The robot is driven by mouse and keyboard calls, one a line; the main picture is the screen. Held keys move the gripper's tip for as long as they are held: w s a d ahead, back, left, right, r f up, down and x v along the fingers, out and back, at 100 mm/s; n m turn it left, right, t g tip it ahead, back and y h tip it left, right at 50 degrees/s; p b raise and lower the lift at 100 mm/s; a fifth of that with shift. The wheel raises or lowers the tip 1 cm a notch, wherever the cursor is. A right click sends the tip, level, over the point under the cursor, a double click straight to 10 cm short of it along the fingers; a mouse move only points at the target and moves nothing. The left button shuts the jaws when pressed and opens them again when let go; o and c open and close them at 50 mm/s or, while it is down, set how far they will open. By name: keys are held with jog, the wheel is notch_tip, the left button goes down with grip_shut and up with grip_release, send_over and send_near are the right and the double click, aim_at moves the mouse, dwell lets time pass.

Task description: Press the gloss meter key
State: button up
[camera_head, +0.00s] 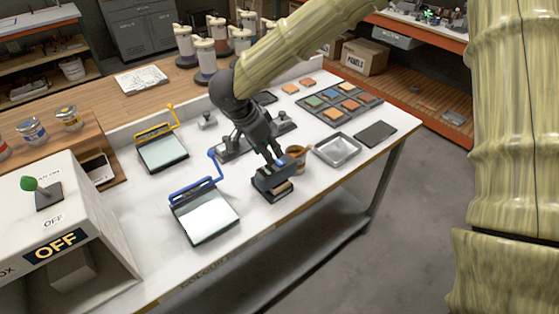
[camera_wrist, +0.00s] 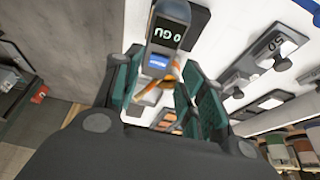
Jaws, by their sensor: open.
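The gloss meter (camera_head: 272,184) is a small dark block on the white table, near the front edge. In the wrist view the gloss meter (camera_wrist: 170,12) has a display with "0 GU", seen upside down. Its blue key (camera_wrist: 157,61) shows just below that display, between my fingers in the picture. My gripper (camera_head: 275,158) is over the gloss meter, pointing down. In the wrist view my gripper (camera_wrist: 162,74) has its two teal-padded fingers apart, with nothing held. I cannot tell whether a finger touches the meter.
A blue-handled panel (camera_head: 207,218) lies left of the meter. A brown cup (camera_head: 296,153) and a grey tray (camera_head: 337,149) stand close on the right. A switch box marked OFF (camera_head: 85,205) is at the left. Color tiles (camera_head: 340,103) lie further back.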

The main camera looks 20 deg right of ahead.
grip_shut()
dwell(1.1)
